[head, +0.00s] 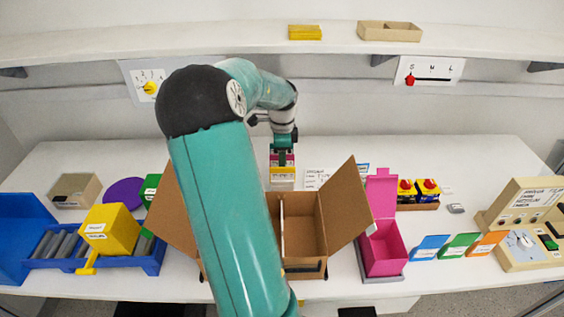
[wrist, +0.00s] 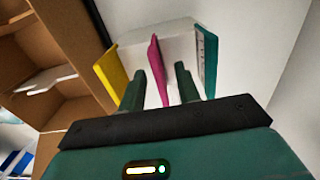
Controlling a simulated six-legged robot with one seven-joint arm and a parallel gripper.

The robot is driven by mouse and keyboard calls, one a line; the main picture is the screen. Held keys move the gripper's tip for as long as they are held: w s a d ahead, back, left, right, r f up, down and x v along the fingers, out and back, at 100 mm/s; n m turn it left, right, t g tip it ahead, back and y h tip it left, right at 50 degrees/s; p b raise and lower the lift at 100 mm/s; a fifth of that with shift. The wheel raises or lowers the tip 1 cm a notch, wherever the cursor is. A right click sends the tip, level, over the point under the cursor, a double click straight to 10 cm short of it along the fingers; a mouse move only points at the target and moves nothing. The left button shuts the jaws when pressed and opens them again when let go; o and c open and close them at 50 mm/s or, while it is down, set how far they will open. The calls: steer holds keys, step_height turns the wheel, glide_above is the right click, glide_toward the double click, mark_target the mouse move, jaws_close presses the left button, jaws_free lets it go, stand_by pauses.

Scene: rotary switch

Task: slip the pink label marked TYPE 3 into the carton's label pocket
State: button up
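The pink label (wrist: 156,70) stands upright between a yellow label (wrist: 111,73) and a teal label (wrist: 206,60) in a white holder (wrist: 178,45), in the wrist view. My gripper (wrist: 160,72) is open, one finger on each side of the pink label, with gaps between them. No print on the pink label can be read. In the head view, my gripper (head: 282,157) is just above the holder (head: 283,184), behind the open carton (head: 305,262). The carton also shows at the left of the wrist view (wrist: 62,60). My arm hides part of it, and I cannot make out the label pocket clearly.
Carton flaps (head: 345,199) stick up and out close to my arm. A magenta box (head: 383,250) stands right of the carton. A yellow box (head: 110,230) in a blue tray is at left. A control panel (head: 525,222) is at far right. A shelf (head: 250,42) runs above.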

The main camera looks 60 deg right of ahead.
steer(key=shift+f, duration=0.3)
jaws_close()
steer(key=shift+r, duration=0.15)
